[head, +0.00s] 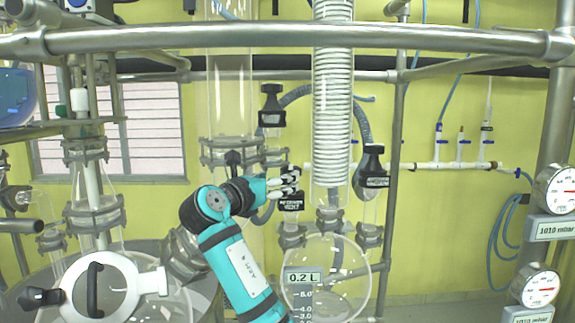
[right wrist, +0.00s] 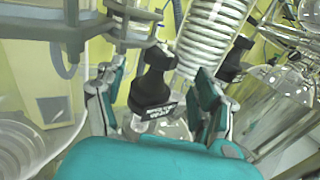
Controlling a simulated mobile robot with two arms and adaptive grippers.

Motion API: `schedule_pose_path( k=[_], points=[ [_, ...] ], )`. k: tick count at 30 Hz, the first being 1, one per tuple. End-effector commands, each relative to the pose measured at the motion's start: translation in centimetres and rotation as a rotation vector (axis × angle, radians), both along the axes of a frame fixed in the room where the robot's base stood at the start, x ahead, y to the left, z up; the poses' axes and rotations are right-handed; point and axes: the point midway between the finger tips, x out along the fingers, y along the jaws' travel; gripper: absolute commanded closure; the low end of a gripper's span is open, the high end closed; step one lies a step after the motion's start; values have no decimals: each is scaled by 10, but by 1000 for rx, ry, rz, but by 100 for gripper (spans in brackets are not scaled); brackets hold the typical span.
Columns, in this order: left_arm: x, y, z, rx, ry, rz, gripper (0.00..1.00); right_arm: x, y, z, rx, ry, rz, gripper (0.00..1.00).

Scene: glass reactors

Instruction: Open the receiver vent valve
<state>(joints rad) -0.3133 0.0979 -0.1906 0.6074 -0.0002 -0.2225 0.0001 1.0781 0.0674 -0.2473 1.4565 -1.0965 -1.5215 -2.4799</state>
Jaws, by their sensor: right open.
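The receiver vent valve (head: 291,203) has a black handle with a white-lettered label. It sits left of the coil condenser's lower end, above the round receiver flask (head: 325,275). My right gripper (head: 288,182) is at this handle, partly covering it in the head view. In the right wrist view the black handle (right wrist: 152,90) stands between the two spread fingers of my right gripper (right wrist: 160,78), with gaps visible on both sides. The handle's far side is hidden. My left gripper is not in view.
A black vacuum valve handle (head: 372,166) stands to the right, and another black handle (head: 270,105) is higher up. The glass coil condenser (head: 333,110) is close beside the gripper. A metal rail (head: 290,36) crosses in front, high up. Pressure gauges (head: 553,190) are at far right.

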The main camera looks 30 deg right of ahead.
Motion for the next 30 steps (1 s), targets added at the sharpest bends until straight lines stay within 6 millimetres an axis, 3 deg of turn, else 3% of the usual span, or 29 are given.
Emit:
schedule_pose_path(
  k=[3, 7, 12, 21, 30],
  points=[
    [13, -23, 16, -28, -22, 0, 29, 10, -21, 4, 0, 2, -2, 29],
    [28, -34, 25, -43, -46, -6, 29, 20, -37, 3, -1, 2, 0, 29],
    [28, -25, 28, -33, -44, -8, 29, 25, -48, 1, 0, 0, 2, 29],
    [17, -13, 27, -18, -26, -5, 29, 26, -50, -1, 0, -1, 2, 29],
    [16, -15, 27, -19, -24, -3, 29, 26, -50, 0, 0, -1, 2, 67]
  ],
)
